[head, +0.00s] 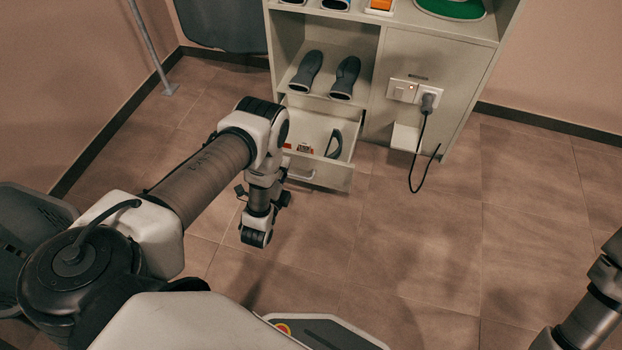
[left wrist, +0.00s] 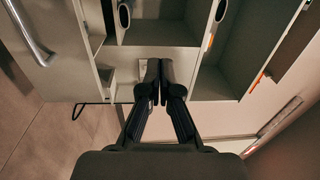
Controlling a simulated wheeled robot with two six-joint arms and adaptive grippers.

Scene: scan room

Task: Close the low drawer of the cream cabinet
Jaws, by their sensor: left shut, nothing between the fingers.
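The cream cabinet (head: 427,58) stands at the back of the head view. Its low drawer (head: 322,174) is pulled out, with a bar handle on its front. A dark curved object (head: 334,144) and a small red-labelled item (head: 305,148) lie inside. The drawer front (left wrist: 52,72) with its handle also shows at the upper left of the left wrist view, which is turned sideways. My left gripper (left wrist: 153,70) is shut and empty, in front of the cabinet and apart from the drawer front. In the head view my left wrist hangs just left of the drawer and hides most of the gripper.
A black cable (head: 417,150) hangs from the plug to the right of the drawer. The tiled floor (head: 410,230) in front is clear. My right arm enters at the lower right.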

